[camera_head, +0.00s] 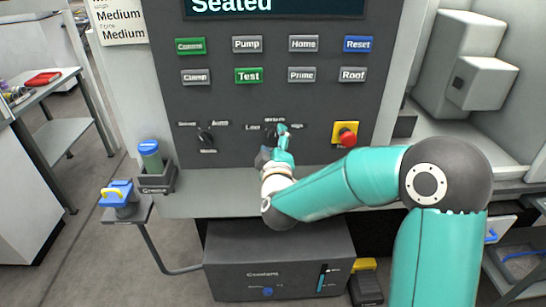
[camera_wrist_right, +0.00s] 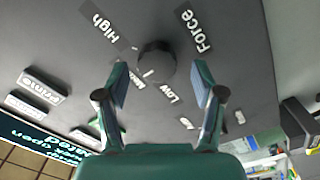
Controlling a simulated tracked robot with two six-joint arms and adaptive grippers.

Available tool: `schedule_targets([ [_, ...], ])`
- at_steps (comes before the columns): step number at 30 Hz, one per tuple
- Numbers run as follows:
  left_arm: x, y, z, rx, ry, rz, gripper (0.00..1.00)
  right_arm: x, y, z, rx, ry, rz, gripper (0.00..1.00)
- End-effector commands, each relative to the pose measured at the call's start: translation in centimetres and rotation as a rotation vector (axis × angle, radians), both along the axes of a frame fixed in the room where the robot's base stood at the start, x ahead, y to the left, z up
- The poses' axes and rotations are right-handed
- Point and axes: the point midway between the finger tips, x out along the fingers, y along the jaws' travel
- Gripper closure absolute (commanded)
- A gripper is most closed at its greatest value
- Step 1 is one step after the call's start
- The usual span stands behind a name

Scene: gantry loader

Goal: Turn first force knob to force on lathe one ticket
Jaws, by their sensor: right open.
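The force knob (camera_wrist_right: 157,60) is a round black knob on the dark control panel (camera_head: 225,105). In the right wrist view it has a white mark toward the lower left, and High, Force, Low and a partly hidden label stand around it. My right gripper (camera_head: 280,138) is at this knob in the head view and largely covers it. In the wrist view the open fingers (camera_wrist_right: 160,72) lie on either side of the knob; contact is not clear. The ticket (camera_head: 122,22) at upper left reads Medium, with Force Medium below. My left gripper is not in view.
Another selector knob (camera_head: 205,138) sits left on the panel. A red stop button (camera_head: 347,136) on yellow is close to my right gripper. Push buttons (camera_head: 248,76) and a display reading Sealed (camera_head: 270,6) are above. A grey box (camera_head: 275,265) stands below.

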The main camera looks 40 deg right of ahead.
Motion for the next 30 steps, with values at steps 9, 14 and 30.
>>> schedule_targets([
  [9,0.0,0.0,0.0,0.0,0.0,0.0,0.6,-5.0,3.2,0.0,0.0,0.0,0.005,0.32],
  [14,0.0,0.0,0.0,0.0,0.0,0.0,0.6,-7.4,4.7,0.0,0.001,-0.001,0.004,0.32],
  [30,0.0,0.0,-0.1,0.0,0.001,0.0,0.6,-9.2,5.7,-0.1,0.0,-0.001,-0.001,0.32],
])
